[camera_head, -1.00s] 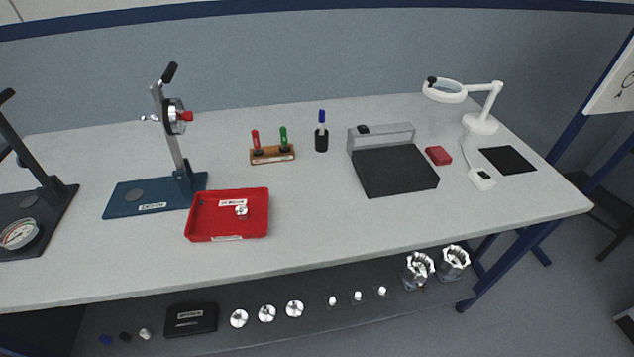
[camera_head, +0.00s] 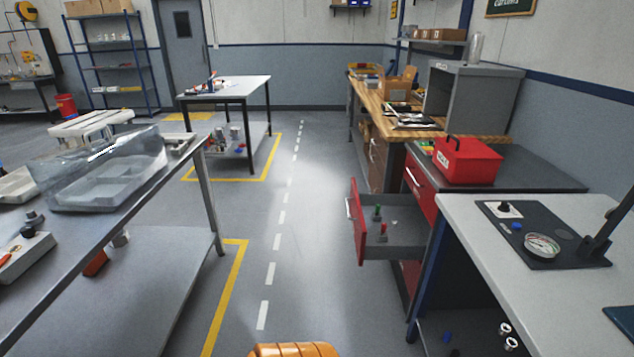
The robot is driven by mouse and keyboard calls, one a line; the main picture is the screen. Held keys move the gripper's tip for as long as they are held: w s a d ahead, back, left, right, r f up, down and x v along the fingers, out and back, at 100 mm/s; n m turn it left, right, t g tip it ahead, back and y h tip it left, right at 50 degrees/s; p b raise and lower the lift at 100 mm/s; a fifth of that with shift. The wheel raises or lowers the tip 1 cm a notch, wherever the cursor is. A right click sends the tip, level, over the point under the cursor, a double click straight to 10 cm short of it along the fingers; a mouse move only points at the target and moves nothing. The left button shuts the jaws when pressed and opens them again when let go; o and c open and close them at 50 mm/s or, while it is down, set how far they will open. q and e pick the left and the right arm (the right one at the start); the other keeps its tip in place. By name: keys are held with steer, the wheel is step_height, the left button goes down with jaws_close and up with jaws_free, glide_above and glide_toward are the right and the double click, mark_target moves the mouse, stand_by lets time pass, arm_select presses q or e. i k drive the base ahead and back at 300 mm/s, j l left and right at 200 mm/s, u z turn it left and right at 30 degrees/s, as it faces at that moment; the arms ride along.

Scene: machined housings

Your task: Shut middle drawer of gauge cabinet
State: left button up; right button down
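The gauge cabinet (camera_head: 421,187) stands right of centre, with red drawer fronts and a dark top. One of its drawers (camera_head: 397,235) is pulled out to the left over the aisle. Its red front (camera_head: 356,222) carries a pale handle on the left face. Neither of my grippers is in view.
A red toolbox (camera_head: 467,160) sits on the cabinet top. A pale bench with a gauge stand (camera_head: 541,246) is at the near right. A metal table with a clear cover (camera_head: 108,172) is at left. The floor aisle (camera_head: 291,200) between them is clear.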

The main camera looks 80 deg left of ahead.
mark_target(409, 240)
steer(key=k+u, duration=0.1)
steer(key=u, duration=0.75)
steer(key=k+j+u, duration=0.1)
steer(key=u, duration=0.3)
steer(key=j+u, duration=0.15)
steer(key=u, duration=0.25)
steer(key=j+u, duration=0.1)
steer(key=u, duration=0.3)
steer(key=k+j, duration=0.05)
